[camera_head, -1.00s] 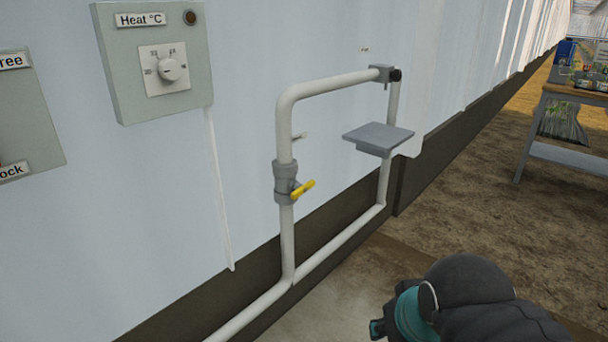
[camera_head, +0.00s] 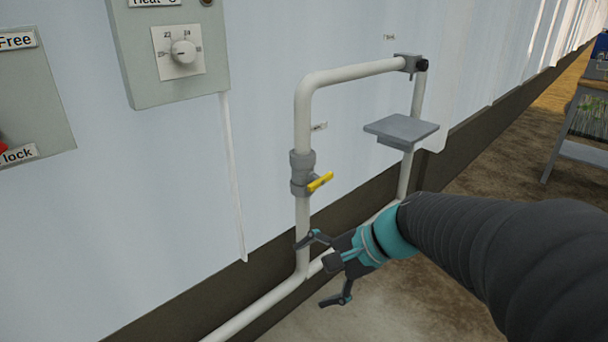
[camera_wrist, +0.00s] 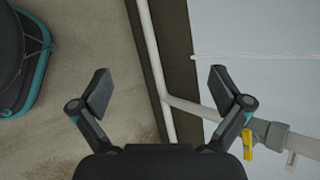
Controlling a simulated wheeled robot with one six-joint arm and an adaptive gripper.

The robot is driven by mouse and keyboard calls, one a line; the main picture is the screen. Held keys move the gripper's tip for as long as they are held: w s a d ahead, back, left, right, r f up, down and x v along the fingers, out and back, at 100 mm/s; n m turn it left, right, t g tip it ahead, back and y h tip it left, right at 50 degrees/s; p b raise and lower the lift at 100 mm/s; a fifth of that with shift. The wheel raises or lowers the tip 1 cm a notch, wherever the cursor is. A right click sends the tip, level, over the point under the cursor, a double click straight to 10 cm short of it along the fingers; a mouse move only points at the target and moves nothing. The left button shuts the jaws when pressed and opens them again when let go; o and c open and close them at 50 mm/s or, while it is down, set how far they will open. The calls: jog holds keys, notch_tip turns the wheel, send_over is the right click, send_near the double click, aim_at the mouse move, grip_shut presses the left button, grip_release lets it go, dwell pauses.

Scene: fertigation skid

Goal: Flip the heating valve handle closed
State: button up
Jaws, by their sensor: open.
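The heating valve is a grey fitting (camera_head: 302,174) on a white vertical pipe, with a yellow handle (camera_head: 320,181) that sticks out from it towards the right and away from the wall. In the wrist view the yellow handle (camera_wrist: 247,144) shows at the lower right, just outside the right finger, beside the grey valve body (camera_wrist: 268,133). My gripper (camera_head: 318,271) is open and empty, its fingers spread, below the handle and in front of the lower pipes. It also shows in the wrist view (camera_wrist: 160,88). It appears apart from the handle.
White pipes (camera_head: 360,73) form a loop along the pale wall. A grey flat plate (camera_head: 401,129) is at the loop's right side. A control box with a dial (camera_head: 180,50) hangs upper left. A table (camera_head: 580,120) stands far right. The floor in front is clear.

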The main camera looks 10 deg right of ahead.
jog(key=w+d+m+t+y, duration=0.35)
jog(key=w+m, duration=0.45)
jog(key=w, duration=0.3)
jog(key=m+t+h+b, duration=0.1)
jog(key=m+t, duration=0.7)
send_near(323, 182)
jog(key=shift+g, duration=0.25)
jog(key=x, duration=0.5)
jog(key=p+x, duration=0.1)
jog(key=x, duration=0.4)
jog(key=shift+w+a+r, duration=0.25)
jog(key=shift+w, duration=0.05)
